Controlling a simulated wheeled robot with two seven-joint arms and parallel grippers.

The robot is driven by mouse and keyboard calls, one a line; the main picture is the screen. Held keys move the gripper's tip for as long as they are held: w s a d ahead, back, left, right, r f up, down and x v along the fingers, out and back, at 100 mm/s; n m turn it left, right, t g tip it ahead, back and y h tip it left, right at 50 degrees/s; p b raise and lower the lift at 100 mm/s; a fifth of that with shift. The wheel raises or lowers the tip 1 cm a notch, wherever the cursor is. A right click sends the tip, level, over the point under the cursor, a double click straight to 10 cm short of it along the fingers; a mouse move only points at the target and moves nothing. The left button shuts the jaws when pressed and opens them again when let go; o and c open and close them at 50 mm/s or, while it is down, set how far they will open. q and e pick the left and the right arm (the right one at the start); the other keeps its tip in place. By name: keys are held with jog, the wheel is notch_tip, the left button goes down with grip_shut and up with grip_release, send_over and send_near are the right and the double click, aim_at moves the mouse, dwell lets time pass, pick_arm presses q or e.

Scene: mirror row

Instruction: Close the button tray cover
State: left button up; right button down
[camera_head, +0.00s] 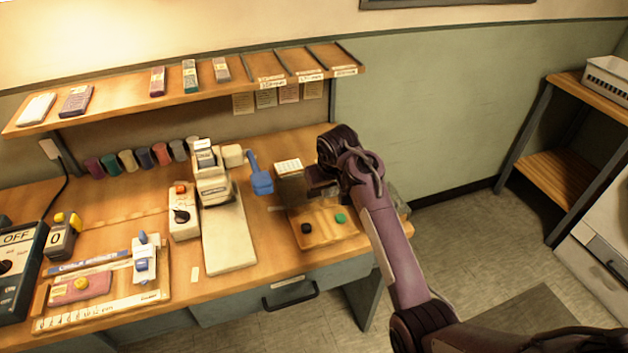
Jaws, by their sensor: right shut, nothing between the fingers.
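The wooden button tray (327,241) sits near the right end of the bench. Its inside shows, with a black button (306,228) and a green button (340,218) in view. A dark upright piece (290,190) with a pale labelled top stands at the tray's back left; I cannot tell whether it is the cover. My right gripper (313,191) is shut and empty, low over the back of the tray, close beside this dark piece. I cannot tell if they touch. My right arm hides the tray's right back part. My left gripper is out of view.
Left of the tray are a blue paddle-shaped thing (261,181) and a white press-like device (228,241). A slide fixture (104,296) and a dark box marked OFF (16,270) stand farther left. A shelf (120,99) hangs above the bench. Open floor lies to the right.

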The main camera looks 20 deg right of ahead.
jog(key=w+a+r, duration=0.2)
jog(key=w+r, duration=0.5)
jog(key=shift+y, duration=0.3)
jog(key=x, duration=1)
jog(key=shift+d, duration=0.3)
jog(key=shift+s+r+p, duration=0.1)
jog(key=shift+s+p, duration=0.25)
jog(key=shift+p, duration=0.25)
jog(key=shift+s+d+p, duration=0.1)
jog(key=shift+s+p, duration=0.95)
jog(key=shift+s, duration=0.65)
